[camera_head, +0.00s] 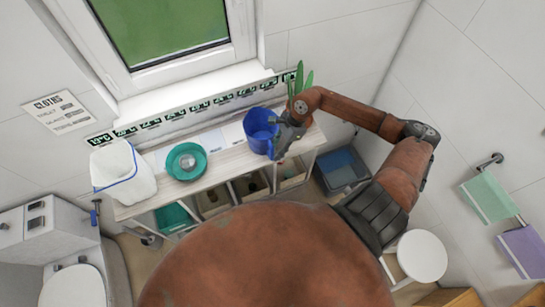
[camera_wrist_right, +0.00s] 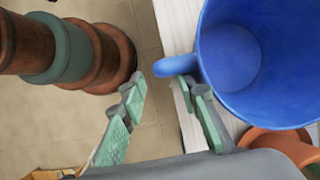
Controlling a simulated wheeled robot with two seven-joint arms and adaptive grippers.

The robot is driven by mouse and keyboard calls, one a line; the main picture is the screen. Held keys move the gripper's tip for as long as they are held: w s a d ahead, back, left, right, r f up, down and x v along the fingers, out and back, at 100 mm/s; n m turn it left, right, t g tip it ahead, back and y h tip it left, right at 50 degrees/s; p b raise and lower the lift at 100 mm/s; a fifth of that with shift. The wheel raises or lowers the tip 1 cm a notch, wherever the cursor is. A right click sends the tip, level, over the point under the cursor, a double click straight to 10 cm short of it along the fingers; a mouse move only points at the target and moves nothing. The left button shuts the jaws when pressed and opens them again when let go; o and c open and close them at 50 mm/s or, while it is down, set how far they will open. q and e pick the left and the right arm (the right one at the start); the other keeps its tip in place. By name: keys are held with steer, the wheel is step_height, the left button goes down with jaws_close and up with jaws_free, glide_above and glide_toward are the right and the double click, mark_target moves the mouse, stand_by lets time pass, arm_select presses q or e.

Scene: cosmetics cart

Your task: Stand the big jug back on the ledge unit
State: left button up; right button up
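The big blue jug (camera_head: 261,131) appears to stand upright on the light wooden top of the ledge unit (camera_head: 225,163), near its right end. In the wrist view the jug (camera_wrist_right: 250,95) is open-topped, and its handle (camera_wrist_right: 175,65) points left. My right gripper (camera_head: 285,138) is at the jug's right side. My left gripper is out of view.
A teal bowl (camera_head: 186,161) and a white bin with a blue rim (camera_head: 122,170) stand further left on the unit. A potted plant (camera_head: 305,80) is close behind my right gripper. Storage boxes (camera_head: 250,184) sit below. A stool (camera_head: 422,255) stands at right.

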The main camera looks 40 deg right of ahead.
steer(key=b+v, duration=0.1)
steer(key=v, duration=0.6)
steer(key=shift+f, duration=0.1)
